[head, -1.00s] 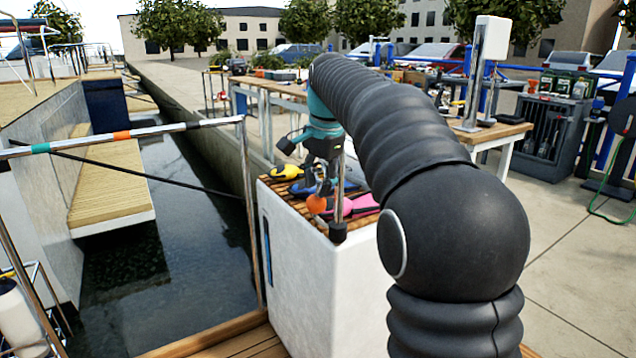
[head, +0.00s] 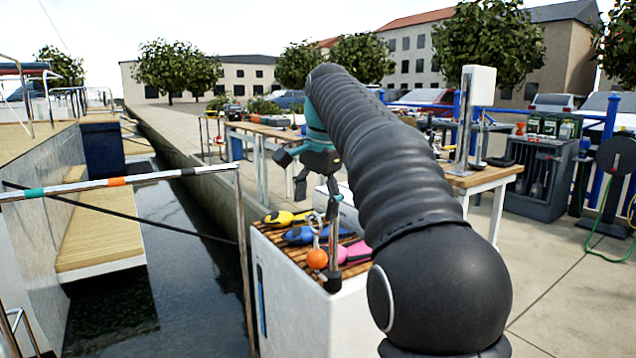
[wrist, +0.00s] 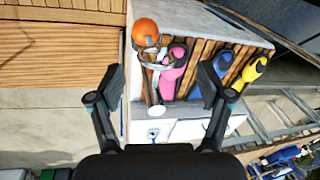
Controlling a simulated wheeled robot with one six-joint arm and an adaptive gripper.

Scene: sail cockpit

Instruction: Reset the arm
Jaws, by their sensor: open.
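My gripper (head: 310,172) is open and empty, raised above a white locker (head: 296,318) with a slatted wooden top. In the wrist view, its two fingers (wrist: 157,88) stand wide apart with the locker top beyond them. On that top lie a yellow item (head: 284,217), a blue item (head: 308,235) and a pink item (head: 352,252). An orange ball (head: 317,258) with a metal ring hangs beside a short metal post (head: 333,240) at the near corner. The ball, pink, blue and yellow items also show in the wrist view. My dark, ribbed arm hides part of the locker's right side.
A metal rail (head: 130,180) and water (head: 180,260) lie to the left, with a boat's wooden bench (head: 100,235) beyond. A workbench (head: 480,180) and a dark tool cabinet (head: 543,175) stand at right. The paving (head: 575,285) at right is clear.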

